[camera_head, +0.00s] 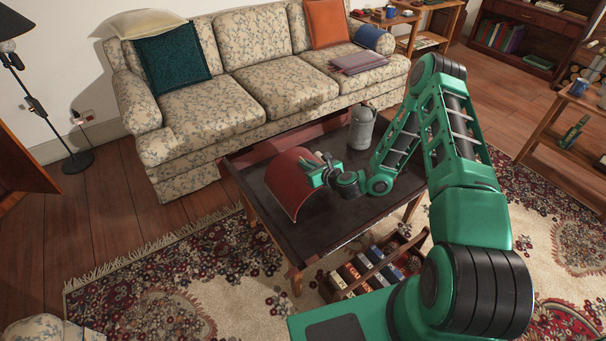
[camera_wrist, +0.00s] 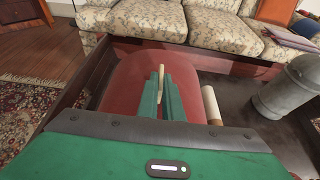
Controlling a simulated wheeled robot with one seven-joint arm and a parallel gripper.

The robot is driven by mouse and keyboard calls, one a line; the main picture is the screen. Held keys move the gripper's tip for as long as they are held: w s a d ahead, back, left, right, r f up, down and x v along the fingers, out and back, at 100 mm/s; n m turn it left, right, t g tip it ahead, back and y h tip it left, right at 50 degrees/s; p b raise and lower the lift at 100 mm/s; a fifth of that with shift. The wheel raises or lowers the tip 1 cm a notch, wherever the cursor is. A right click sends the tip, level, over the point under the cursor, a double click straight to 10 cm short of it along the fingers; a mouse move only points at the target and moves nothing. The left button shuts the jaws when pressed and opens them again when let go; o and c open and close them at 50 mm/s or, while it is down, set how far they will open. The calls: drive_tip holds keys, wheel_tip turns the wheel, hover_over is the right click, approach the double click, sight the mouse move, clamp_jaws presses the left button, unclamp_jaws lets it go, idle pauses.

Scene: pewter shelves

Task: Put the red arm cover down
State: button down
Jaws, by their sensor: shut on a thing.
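The red arm cover (camera_head: 287,184) is a curved, dark-red sheet at the left part of the dark coffee table (camera_head: 311,236). My gripper (camera_head: 318,176) reaches it from the right and is shut on it. In the wrist view, the red arm cover (camera_wrist: 128,82) spreads behind and to the left of my gripper's green fingers (camera_wrist: 160,92). Its lower edge is at or just above the tabletop; I cannot tell whether it touches.
A grey metal canister (camera_head: 361,128) stands at the table's back right, and shows in the wrist view (camera_wrist: 287,88). A pale roll (camera_wrist: 211,104) lies right of the fingers. The floral sofa (camera_head: 262,80) is behind the table. A crate of books (camera_head: 338,284) is below its front edge.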

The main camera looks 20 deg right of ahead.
drive_tip(key=shift+d+f, duration=0.1)
drive_tip(key=shift+f, duration=1.95)
drive_tip(key=c, duration=1.9)
unclamp_jaws()
drive_tip(key=v, duration=1.2)
drive_tip(key=shift+r, duration=0.15)
